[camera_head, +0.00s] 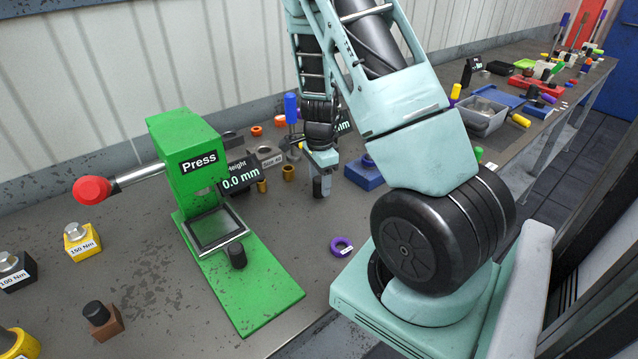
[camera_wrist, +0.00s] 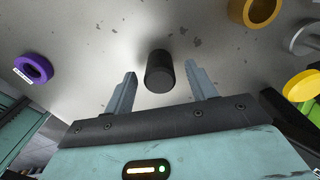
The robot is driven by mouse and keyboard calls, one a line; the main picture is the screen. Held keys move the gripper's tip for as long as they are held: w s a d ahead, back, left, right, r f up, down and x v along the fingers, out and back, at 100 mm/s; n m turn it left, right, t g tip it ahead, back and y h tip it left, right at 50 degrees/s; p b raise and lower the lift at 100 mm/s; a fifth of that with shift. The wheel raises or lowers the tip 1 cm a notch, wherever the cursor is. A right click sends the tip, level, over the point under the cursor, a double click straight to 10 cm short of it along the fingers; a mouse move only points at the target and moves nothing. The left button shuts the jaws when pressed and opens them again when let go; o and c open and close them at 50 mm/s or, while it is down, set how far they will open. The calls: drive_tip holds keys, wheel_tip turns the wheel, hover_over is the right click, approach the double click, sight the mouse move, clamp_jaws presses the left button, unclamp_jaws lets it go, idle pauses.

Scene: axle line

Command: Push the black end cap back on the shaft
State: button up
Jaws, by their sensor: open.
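A small black cylinder (camera_head: 318,187), which may be the end cap, stands on the bench just below my gripper (camera_head: 321,160). In the wrist view the black cylinder (camera_wrist: 159,72) shows between the two fingertips of my gripper (camera_wrist: 160,70). The jaws are open, with a gap on both sides of the cylinder. A brown block (camera_head: 105,325) at the front left has a black round piece (camera_head: 96,312) on top. Another black cylinder (camera_head: 237,256) stands at the green press (camera_head: 240,285). I cannot tell which of these is on a shaft.
A purple ring (camera_head: 341,247) lies right of the press; it also shows in the wrist view (camera_wrist: 33,68). Brass bushings (camera_head: 289,172) and a blue block (camera_head: 364,174) are near my gripper. The press's red-knobbed lever (camera_head: 92,190) sticks out left. Bench is clear around the ring.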

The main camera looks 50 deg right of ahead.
drive_tip(key=shift+f, duration=1.1)
drive_tip(key=c, duration=1)
drive_tip(key=shift+r, duration=0.1)
drive_tip(key=shift+c, duration=0.2)
